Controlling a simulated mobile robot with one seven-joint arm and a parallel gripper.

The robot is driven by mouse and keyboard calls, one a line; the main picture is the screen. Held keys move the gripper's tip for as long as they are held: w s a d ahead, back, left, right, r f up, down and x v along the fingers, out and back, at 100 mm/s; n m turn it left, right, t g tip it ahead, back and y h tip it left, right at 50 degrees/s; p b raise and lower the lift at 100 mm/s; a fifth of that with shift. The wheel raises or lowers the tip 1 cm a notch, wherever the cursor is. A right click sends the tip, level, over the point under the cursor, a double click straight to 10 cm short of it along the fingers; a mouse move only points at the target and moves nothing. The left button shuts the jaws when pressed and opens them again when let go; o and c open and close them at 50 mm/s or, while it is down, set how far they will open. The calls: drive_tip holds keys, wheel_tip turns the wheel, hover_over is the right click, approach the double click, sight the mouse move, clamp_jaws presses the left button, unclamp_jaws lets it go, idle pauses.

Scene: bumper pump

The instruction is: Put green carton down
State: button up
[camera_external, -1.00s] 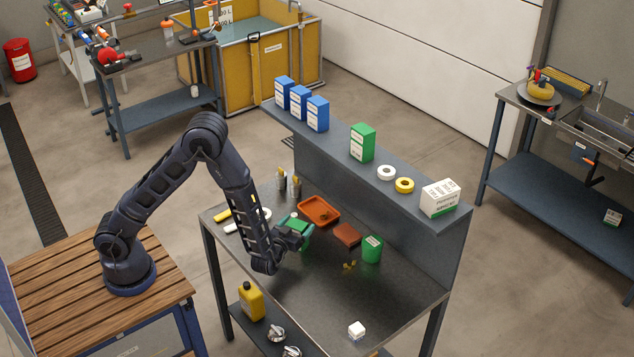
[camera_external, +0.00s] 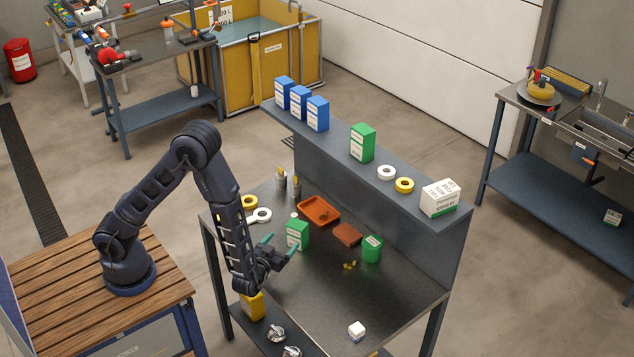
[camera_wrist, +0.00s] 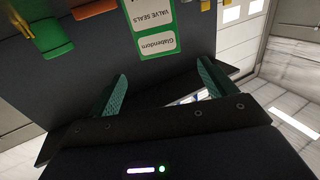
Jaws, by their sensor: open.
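The green carton (camera_external: 298,236) stands upright on the dark workbench, left of the middle, with a white label facing the front. My gripper (camera_external: 278,246) is open and empty, just in front of the carton and apart from it. In the wrist view the two teal fingers of my gripper (camera_wrist: 160,90) are spread wide, and the carton (camera_wrist: 148,22) shows beyond them with its label upside down. A second green carton (camera_external: 362,143) stands on the raised shelf at the back.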

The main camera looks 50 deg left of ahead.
drive_tip(key=w+a+r+g+h, duration=0.3)
drive_tip(key=w+r+h, duration=0.3)
drive_tip(key=r, duration=0.4)
drive_tip(key=s+a+r+m+g+h, duration=0.2)
drive_tip(key=s+a+r+h, duration=0.15)
drive_tip(key=a+r, duration=0.4)
drive_tip(key=s+a+r+m+g+y, duration=0.1)
drive_tip(key=s+a+r+g, duration=0.2)
drive_tip(key=s+a, duration=0.7)
drive_tip(key=s+a+r+m+g+y, duration=0.1)
drive_tip(key=s+a+r+g, duration=0.3)
drive_tip(key=s+a, duration=0.5)
drive_tip(key=s+r, duration=0.1)
drive_tip(key=s, duration=0.6)
drive_tip(key=shift+a+r+y, duration=0.15)
drive_tip(key=shift+a+y, duration=0.2)
